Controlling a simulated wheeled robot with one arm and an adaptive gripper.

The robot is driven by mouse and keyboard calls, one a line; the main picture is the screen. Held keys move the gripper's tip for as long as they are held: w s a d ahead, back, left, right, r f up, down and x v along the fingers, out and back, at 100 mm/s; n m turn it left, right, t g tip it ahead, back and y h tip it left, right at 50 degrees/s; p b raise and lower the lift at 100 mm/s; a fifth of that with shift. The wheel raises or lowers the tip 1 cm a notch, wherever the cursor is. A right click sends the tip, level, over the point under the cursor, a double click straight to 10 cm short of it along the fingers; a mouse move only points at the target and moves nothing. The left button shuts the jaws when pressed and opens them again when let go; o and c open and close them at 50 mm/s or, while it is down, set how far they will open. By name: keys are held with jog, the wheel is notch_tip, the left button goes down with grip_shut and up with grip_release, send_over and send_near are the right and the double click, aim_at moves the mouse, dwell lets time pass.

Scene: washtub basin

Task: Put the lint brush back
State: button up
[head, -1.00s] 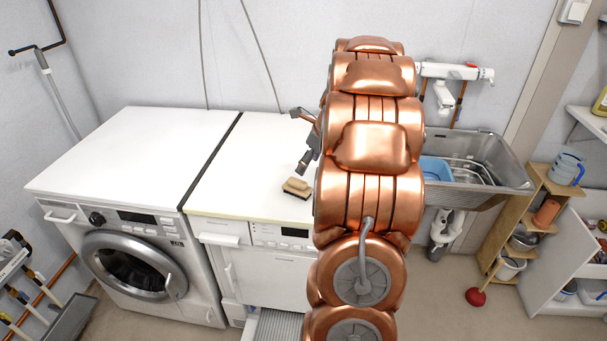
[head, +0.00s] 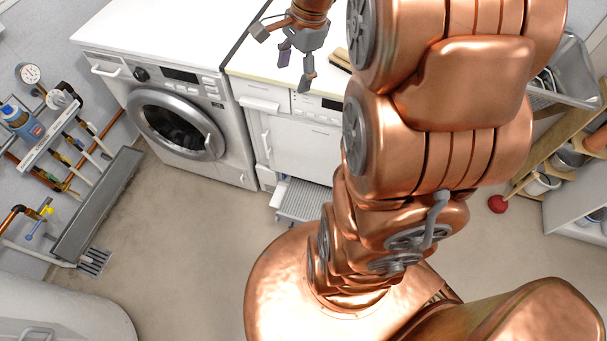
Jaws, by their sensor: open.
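The lint brush (head: 341,60), with a tan wooden back and dark bristles, lies on the white top of the right-hand machine (head: 290,145), near its front edge. My arm hides part of the brush at its right. My gripper (head: 285,60) is open and empty, with its fingers spread and pointing down. In the picture it is left of the brush and apart from it, in front of the machine's upper front edge.
A front-loading washer (head: 175,120) stands to the left. A grey ribbed tray (head: 302,200) sits low in front of the right-hand machine. A metal sink (head: 570,75) is at the right. The floor between is clear.

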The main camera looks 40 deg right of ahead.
jog(key=s+a+f+n+g+h, duration=0.1)
jog(key=s+a+n, duration=0.5)
jog(key=s+n, duration=0.3)
jog(key=s+a+f+n+g+h, duration=0.1)
jog(key=s+a+n+g, duration=0.1)
jog(key=s+a+n, duration=0.5)
jog(key=s+n, duration=0.2)
jog(key=s, duration=0.2)
jog(key=shift+s+a+f+n, duration=0.2)
jog(key=shift+s+n, duration=0.1)
jog(key=shift+s, duration=0.05)
